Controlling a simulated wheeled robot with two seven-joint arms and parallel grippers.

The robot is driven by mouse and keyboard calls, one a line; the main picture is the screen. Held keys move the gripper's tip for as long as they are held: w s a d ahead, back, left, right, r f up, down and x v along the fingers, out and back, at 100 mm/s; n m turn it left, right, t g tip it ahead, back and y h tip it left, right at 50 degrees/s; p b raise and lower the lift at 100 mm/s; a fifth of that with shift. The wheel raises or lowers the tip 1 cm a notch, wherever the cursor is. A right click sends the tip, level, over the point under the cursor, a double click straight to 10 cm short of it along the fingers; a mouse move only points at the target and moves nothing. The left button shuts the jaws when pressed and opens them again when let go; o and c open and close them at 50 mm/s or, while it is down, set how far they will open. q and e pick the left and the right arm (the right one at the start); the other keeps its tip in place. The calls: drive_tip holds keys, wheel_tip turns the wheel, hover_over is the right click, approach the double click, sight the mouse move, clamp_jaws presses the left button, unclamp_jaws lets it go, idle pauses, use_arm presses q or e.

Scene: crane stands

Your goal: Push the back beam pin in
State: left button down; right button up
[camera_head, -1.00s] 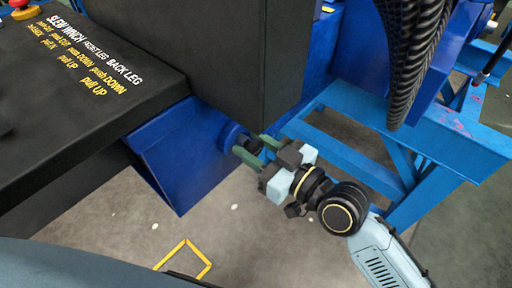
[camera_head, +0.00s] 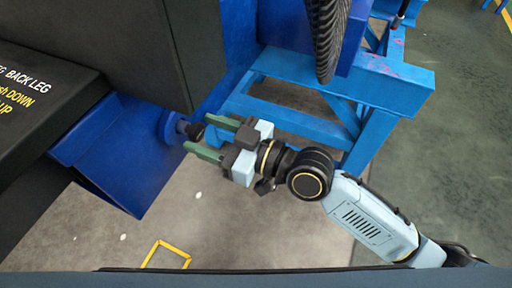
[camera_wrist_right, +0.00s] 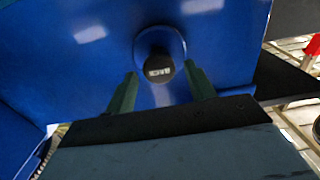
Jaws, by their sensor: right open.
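The back beam pin (camera_head: 190,130) is a short dark knob sticking out of a round blue boss on the blue beam (camera_head: 130,150) in the head view. In the right wrist view its dark round end (camera_wrist_right: 159,66) faces me, with a small pale mark on it. My right gripper (camera_head: 197,133) is open with its green fingers pointing at the pin. In the right wrist view the fingers (camera_wrist_right: 160,74) stand on either side of the pin, with gaps showing. Nothing is held. The pin's shaft inside the boss is hidden. My left gripper is out of view.
A black control panel (camera_head: 40,100) with printed labels is at the left. A large dark box (camera_head: 130,45) hangs above the pin. A blue steel frame (camera_head: 370,90) stands behind my right arm.

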drive_tip(key=b+v, duration=0.1)
drive_tip(key=v, duration=0.9)
drive_tip(key=shift+d, duration=0.15)
